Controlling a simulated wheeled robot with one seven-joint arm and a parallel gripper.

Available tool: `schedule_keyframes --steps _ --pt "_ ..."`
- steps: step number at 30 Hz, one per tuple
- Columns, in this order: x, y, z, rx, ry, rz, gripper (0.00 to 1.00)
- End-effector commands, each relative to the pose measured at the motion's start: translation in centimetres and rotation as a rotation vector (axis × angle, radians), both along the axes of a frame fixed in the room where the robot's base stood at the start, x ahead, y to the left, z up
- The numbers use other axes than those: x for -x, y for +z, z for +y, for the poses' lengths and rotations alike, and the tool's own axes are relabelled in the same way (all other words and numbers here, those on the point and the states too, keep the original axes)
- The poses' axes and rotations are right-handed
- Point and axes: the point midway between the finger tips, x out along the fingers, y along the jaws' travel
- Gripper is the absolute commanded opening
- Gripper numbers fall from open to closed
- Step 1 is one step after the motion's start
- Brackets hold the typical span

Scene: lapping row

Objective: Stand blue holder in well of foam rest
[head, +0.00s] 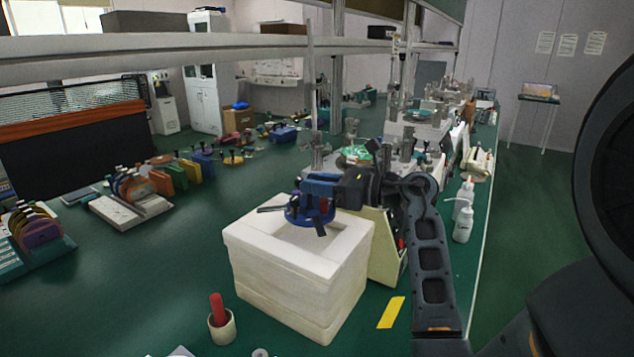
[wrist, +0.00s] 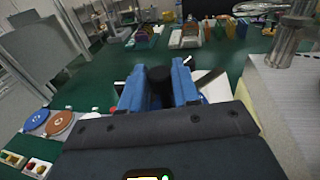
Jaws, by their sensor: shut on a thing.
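The blue holder (head: 300,217) is a round blue disc with a dark stem and knob. It hangs over the top of the white foam rest (head: 290,291), above or at the square well; I cannot tell whether it touches the foam. My gripper (head: 319,188) comes in from the right, its blue fingers shut on the holder. In the wrist view the holder's black knob (wrist: 160,84) sits between the two fingers. The holder's underside and part of the well are hidden.
A red-handled tool stands in a small cup (head: 222,327) in front of the foam rest. A yellow strip (head: 391,312) lies to its right. A rack of coloured discs (head: 133,200) and white bottles (head: 463,222) stand farther off.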

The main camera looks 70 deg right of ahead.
Motion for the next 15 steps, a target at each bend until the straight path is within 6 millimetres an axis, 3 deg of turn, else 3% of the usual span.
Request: schedule_keyframes --steps 9,15 --pt "0.0 -3.0 0.0 0.002 0.000 -0.002 0.00" --pt "0.0 -3.9 0.0 0.002 0.000 -0.002 0.00"
